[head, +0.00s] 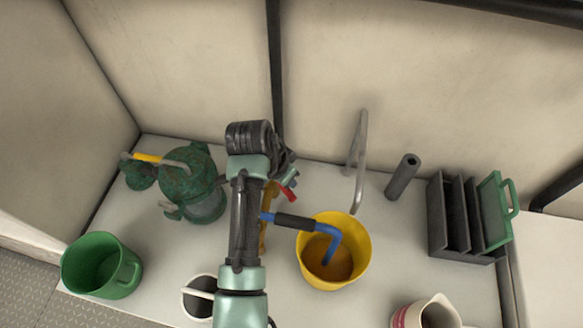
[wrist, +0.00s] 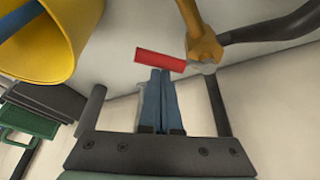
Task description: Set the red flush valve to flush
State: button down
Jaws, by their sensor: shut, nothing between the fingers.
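The red valve handle (head: 289,191) shows just right of my arm in the head view, partly hidden. In the wrist view the red handle (wrist: 160,61) is a short bar lying roughly level, just beyond my fingertips. A brass-coloured fitting (wrist: 204,48) stands to its right. My gripper (wrist: 160,74) is shut and empty, its blue fingers together and pointing at the handle. I cannot tell whether they touch it. In the head view my gripper (head: 291,178) is mostly hidden behind my arm.
A yellow bucket (head: 362,252) with a blue bent pipe stands right of my arm. A metal rail (head: 360,160), dark cylinder (head: 403,176) and dark rack (head: 436,218) stand right.

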jog(key=shift+s+a, duration=0.25)
jog(key=a+m, duration=0.1)
jog(key=a+m+g+p, duration=0.1)
jog(key=m, duration=0.1)
jog(key=shift+s+h, duration=0.4)
jog(key=shift+s+a+p, duration=0.1)
jog(key=shift+a+p, duration=0.65)
jog(key=shift+a, duration=0.5)
jog(key=d, duration=0.1)
jog(key=d+p, duration=0.1)
jog(key=d, duration=0.1)
jog(key=s+d+r+p, duration=0.1)
jog(key=shift+d+r, duration=0.1)
jog(key=shift+d, duration=0.1)
jog(key=w+v, duration=0.1)
jog(key=v, duration=0.8)
jog(key=shift+w+a+r+b, duration=0.2)
jog(key=shift+w+a+b, duration=0.2)
jog(key=shift+w, duration=0.25)
